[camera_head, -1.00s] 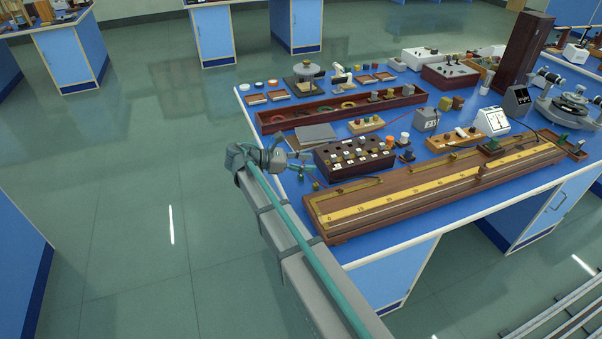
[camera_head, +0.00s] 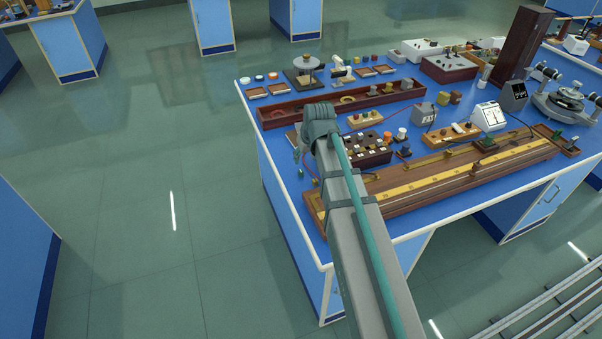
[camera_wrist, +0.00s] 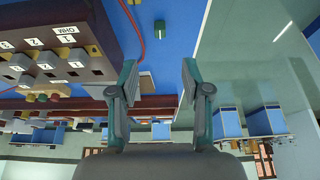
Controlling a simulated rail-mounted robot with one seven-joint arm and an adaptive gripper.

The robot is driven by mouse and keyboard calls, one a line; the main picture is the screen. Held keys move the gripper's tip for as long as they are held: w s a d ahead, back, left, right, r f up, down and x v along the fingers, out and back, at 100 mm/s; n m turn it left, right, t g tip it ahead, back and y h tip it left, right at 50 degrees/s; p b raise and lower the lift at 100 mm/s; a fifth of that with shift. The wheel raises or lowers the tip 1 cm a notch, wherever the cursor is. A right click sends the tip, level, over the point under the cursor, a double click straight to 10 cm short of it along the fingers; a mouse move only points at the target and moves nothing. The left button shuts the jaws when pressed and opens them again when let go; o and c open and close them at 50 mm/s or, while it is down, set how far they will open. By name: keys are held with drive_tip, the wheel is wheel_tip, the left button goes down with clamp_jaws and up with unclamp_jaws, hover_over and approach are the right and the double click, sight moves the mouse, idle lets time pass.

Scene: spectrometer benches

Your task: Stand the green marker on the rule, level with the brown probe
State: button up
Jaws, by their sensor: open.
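A small dark green piece, which looks like the green marker (camera_wrist: 159,28), stands on the blue bench top in the wrist view. It lies ahead of my gripper (camera_wrist: 157,72), between the lines of the two open, empty fingers and apart from them. In the head view my gripper (camera_head: 298,160) is tiny and mostly hidden behind my arm, over the bench's left end. The rule (camera_head: 440,183) is a long yellow scale on a brown wooden base along the bench front; my arm covers part of its left end. I cannot make out the brown probe for certain.
A dark box with white-labelled knobs (camera_wrist: 55,45) stands close on the left in the wrist view, with a red wire (camera_wrist: 133,25) beside it. A long reddish tray (camera_head: 280,117) lies behind. The bench's left edge is near; open floor lies beyond.

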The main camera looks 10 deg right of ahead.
sight(300, 170)
drive_tip(key=shift+p+x, duration=1.5)
drive_tip(key=shift+x, duration=3.75)
clamp_jaws()
